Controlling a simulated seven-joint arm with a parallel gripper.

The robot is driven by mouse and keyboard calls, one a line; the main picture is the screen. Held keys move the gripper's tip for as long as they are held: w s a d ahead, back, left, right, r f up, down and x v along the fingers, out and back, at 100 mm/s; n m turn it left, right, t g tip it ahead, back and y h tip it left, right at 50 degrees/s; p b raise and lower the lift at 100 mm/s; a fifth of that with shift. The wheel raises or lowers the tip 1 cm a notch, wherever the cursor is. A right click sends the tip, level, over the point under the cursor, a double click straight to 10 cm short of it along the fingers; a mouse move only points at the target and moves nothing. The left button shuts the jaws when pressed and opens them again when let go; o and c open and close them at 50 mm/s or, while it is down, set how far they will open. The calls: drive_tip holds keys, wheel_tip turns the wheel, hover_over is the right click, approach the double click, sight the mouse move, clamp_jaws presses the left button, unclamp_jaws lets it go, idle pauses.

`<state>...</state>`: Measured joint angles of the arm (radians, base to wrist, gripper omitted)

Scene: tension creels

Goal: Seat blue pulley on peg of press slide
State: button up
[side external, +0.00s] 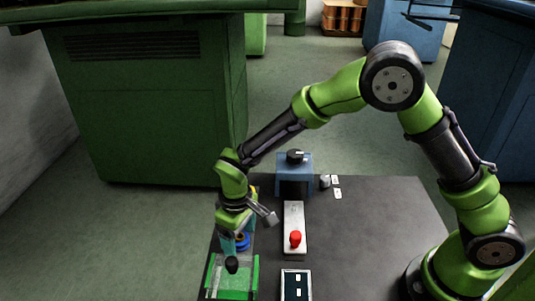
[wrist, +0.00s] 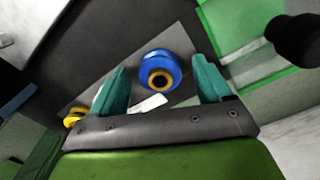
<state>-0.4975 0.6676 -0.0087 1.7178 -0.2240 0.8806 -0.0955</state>
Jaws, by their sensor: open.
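The blue pulley (wrist: 160,64), with an orange hub and dark bore, sits on a grey plate in the wrist view. My gripper (wrist: 158,72) is open, with one teal finger on each side of the pulley. I cannot tell whether either finger touches it. In the side external view the blue pulley (side external: 242,242) is partly hidden under my gripper (side external: 238,238). A white slide plate with a red knob (side external: 295,239) lies in front of a blue housing (side external: 294,176). I cannot make out a peg or tell for sure which part is the press slide.
A green frame (side external: 250,279) with a black knob (side external: 232,265) stands close in front of my gripper. A yellow pulley (wrist: 75,117) lies near the blue one. A dark panel (side external: 296,285) is at the front edge. The dark table (side external: 375,215) is clear to the right.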

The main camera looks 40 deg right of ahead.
sight(241, 235)
drive_tip(key=c, duration=1.1)
wheel_tip(241, 235, up, 10)
drive_tip(key=shift+c, duration=0.2)
drive_tip(key=s+d+m, duration=0.1)
drive_tip(key=d+m, duration=0.3)
drive_tip(key=d, duration=1.2)
drive_tip(key=shift+s+d+f, duration=0.2)
drive_tip(key=shift+s+d, duration=0.05)
drive_tip(key=shift+s, duration=0.1)
